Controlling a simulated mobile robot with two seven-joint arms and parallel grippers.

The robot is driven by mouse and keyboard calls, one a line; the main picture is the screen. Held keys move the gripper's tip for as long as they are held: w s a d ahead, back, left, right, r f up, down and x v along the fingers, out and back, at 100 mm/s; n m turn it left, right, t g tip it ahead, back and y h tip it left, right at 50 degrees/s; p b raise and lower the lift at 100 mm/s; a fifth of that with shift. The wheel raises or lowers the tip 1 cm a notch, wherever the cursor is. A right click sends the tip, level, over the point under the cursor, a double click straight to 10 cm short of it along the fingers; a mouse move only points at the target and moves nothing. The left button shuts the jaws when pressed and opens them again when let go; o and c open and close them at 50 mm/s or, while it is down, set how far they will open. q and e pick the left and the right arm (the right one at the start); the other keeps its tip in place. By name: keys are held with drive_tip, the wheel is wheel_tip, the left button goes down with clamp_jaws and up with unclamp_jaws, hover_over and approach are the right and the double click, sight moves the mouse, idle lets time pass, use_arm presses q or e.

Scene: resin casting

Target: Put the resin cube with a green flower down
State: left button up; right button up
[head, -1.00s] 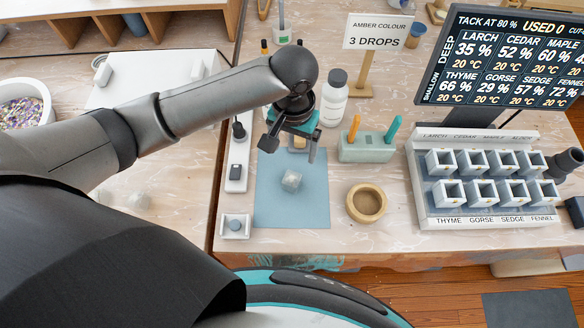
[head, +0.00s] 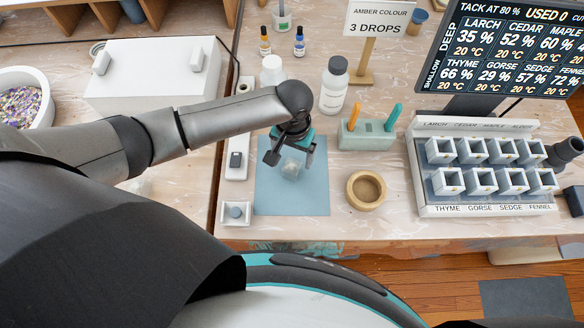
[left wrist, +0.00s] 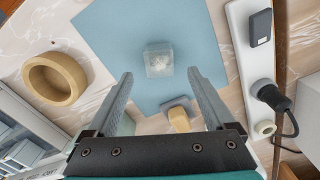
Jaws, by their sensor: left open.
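A small clear, pale resin cube (head: 290,168) rests on the blue mat (head: 292,203). The left wrist view shows the cube (left wrist: 158,60) with something whitish inside; I cannot make out a green flower. My left gripper (head: 290,158) is open over the mat, close to the cube. In the left wrist view, the left gripper's fingertips (left wrist: 160,74) are spread wider than the cube, which shows between and just beyond them, apart from both. The fingers partly hide the cube in the head view. My right gripper is not in view.
A wooden bowl (head: 366,190) stands right of the mat. A white strip (head: 237,170) runs along the left. The mat's front is clear.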

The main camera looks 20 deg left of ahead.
sight(292, 166)
use_arm(q)
drive_tip(key=f, duration=0.1)
drive_tip(key=f+b, duration=0.1)
drive_tip(key=f, duration=0.3)
drive_tip(key=shift+s+b, duration=0.25)
drive_tip(key=shift+b, duration=0.05)
drive_tip(key=shift+c, duration=0.3)
clamp_jaws()
